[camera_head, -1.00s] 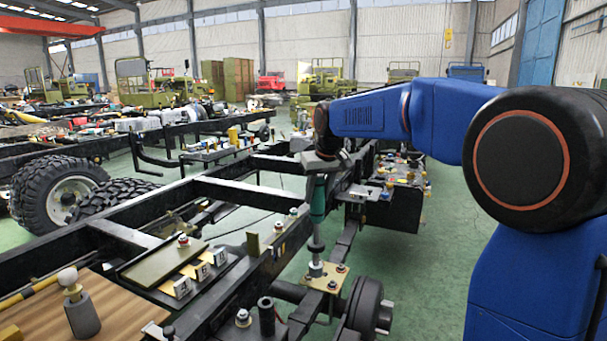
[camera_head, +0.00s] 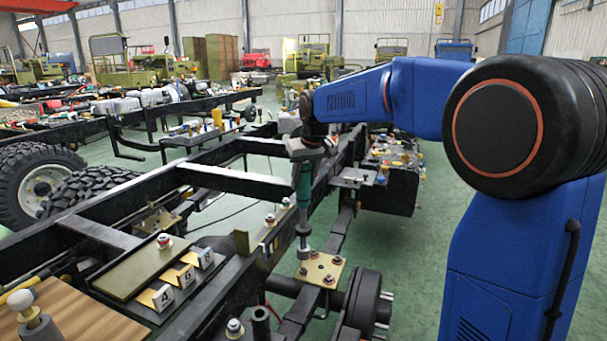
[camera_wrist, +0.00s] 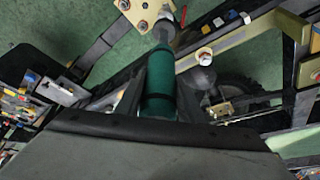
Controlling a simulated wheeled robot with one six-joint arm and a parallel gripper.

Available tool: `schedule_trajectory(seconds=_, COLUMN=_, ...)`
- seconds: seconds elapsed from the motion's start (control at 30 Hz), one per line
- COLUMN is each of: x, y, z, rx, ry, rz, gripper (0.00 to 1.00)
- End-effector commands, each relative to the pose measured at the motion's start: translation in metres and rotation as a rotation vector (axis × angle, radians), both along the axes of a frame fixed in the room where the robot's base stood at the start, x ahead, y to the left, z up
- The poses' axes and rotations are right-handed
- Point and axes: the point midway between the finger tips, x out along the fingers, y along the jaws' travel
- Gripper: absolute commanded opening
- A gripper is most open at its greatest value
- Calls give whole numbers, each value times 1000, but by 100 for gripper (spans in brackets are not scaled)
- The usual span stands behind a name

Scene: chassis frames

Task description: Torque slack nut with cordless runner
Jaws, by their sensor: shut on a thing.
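My gripper (camera_head: 311,148) is shut on the green cordless runner (camera_head: 304,186), which hangs nearly upright with its grey shaft and socket pointing down. The runner also shows in the wrist view (camera_wrist: 160,80), running away from between the fingers. Below is a tan plate (camera_head: 321,267) with several nuts, on the frame by a hub. The plate and some nuts show in the wrist view (camera_wrist: 146,12).
The black chassis frame (camera_head: 110,232) surrounds the work spot. A dark hub (camera_head: 366,305) stands right of the plate. Yellow marked blocks (camera_head: 180,275) and an olive plate (camera_head: 140,272) lie to the left. A wooden board (camera_head: 55,310) is at front left. Green floor is open at right.

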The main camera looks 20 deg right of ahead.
Motion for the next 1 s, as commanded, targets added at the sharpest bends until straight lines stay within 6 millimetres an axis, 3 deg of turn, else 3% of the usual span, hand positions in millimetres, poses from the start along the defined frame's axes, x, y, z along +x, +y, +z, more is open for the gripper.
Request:
schedule_trajectory(seconds=0.5, x=0, y=0, z=-38, rx=0, ry=0, rz=0, gripper=0)
schedule_trajectory(seconds=1.0, x=0, y=0, z=-43, rx=0, ry=-2, rz=0, gripper=0)
